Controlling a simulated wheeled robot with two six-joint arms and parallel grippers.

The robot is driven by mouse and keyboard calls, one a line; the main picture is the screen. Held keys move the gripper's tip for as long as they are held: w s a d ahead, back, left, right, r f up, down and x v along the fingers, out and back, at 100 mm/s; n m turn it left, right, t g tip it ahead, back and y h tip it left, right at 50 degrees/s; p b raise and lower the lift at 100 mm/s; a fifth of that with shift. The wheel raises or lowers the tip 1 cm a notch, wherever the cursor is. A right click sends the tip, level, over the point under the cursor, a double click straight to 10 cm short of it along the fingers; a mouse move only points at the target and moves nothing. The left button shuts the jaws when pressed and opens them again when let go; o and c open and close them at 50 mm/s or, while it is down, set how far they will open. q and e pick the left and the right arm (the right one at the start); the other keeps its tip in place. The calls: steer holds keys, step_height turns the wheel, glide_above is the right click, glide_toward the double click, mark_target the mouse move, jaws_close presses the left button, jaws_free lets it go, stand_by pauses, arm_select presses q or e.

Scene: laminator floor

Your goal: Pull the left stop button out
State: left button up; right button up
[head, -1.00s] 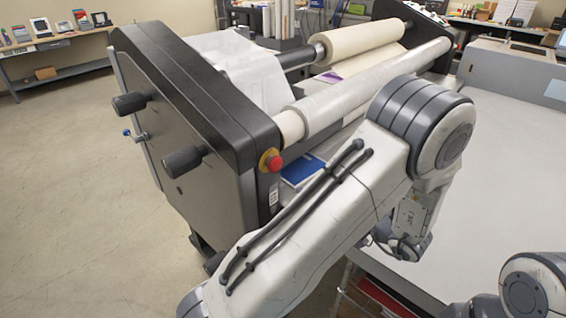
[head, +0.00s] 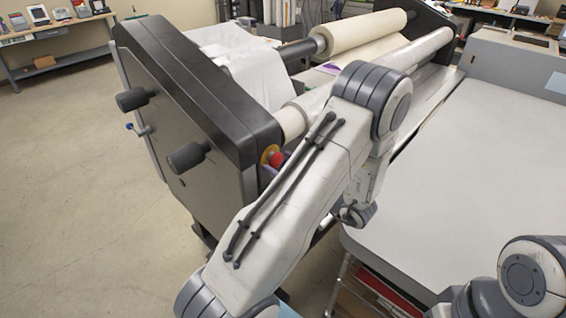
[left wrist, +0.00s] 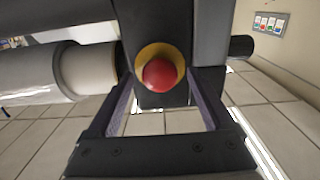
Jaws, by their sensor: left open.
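The left stop button is a red mushroom head (head: 277,159) on a yellow collar at the near end of the black laminator side housing (head: 190,90). In the left wrist view the red button (left wrist: 160,73) faces the camera, with its yellow collar around it. My left gripper (left wrist: 163,92) is open, its two fingers apart on either side below the button. The button shows between the fingertips; I cannot tell whether they touch it. In the head view my left arm hides most of that gripper. My right gripper is out of view.
Two dark knobs (head: 135,99) stick out of the laminator's side panel. A light roller (head: 291,122) lies beside the button, and it also shows in the left wrist view (left wrist: 85,70). A wide grey table (head: 470,160) is at the right. The floor at left is clear.

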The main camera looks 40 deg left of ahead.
arm_select(q)
jaws_close()
steer(key=shift+d, duration=0.65)
jaws_free()
steer(key=shift+d, duration=0.1)
steer(key=d+b, duration=0.3)
steer(key=d, duration=0.7)
steer(key=shift+s+d+b, duration=0.2)
steer(key=shift+s+b, duration=0.1)
steer(key=shift+s, duration=0.15)
